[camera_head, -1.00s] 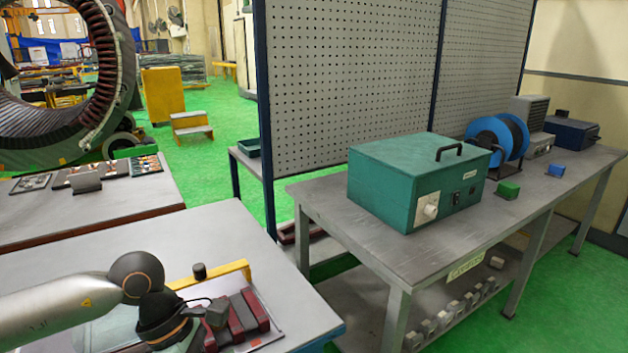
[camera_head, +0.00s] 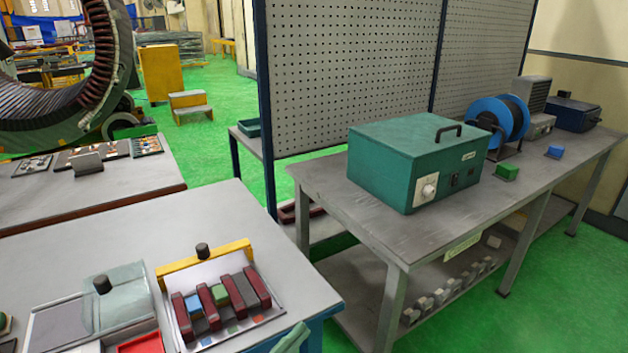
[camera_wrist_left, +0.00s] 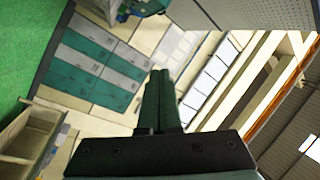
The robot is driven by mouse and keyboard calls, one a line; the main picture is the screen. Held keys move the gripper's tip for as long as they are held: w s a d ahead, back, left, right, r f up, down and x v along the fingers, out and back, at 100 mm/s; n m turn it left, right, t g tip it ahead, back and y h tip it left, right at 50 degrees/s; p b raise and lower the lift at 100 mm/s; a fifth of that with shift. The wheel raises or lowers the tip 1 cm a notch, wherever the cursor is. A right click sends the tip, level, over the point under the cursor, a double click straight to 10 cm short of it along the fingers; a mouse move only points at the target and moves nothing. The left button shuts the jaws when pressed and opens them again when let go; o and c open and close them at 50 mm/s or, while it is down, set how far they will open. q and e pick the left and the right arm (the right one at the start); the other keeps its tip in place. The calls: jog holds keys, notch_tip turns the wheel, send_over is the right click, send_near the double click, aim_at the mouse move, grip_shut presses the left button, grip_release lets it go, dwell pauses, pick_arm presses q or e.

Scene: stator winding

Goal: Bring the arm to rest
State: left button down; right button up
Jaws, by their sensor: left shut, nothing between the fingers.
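My left gripper (camera_wrist_left: 161,80) shows in the left wrist view. Its two dark green fingers lie together, shut, with nothing between them. Behind them, that view shows a tilted scene of green and grey cabinet fronts (camera_wrist_left: 95,68), windows and roof beams. In the head view only a green piece at the bottom edge, which looks like part of my left gripper (camera_head: 291,338), shows at the near edge of the front table (camera_head: 110,238). The rest of the left arm is out of that frame. My right gripper is in neither view.
A tray (camera_head: 268,317) with a yellow handle holds dark red, grey, blue and green blocks on the front table. A clear-lidded box (camera_head: 122,290) stands left of it. A bench (camera_head: 335,205) at right carries a green case (camera_head: 400,175) and blue spools (camera_head: 490,125). Green floor lies between.

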pick_arm(q)
jog(key=s+a+f+n+g+y, duration=0.2)
jog(key=s+a+f+n+y, duration=0.1)
jog(key=f, duration=0.5)
jog(key=s+a+f+n+g+y, duration=0.2)
jog(key=s+a+f+n+y, duration=0.2)
jog(key=s+a+f+n, duration=0.2)
jog(key=s+a+f+n+g+y, duration=0.2)
jog(key=s+f+n, duration=0.4)
jog(key=f, duration=0.5)
jog(key=a+y, duration=0.1)
jog(key=a, duration=0.1)
jog(key=shift+s+a+y+p, duration=0.3)
jog(key=shift+a, duration=0.05)
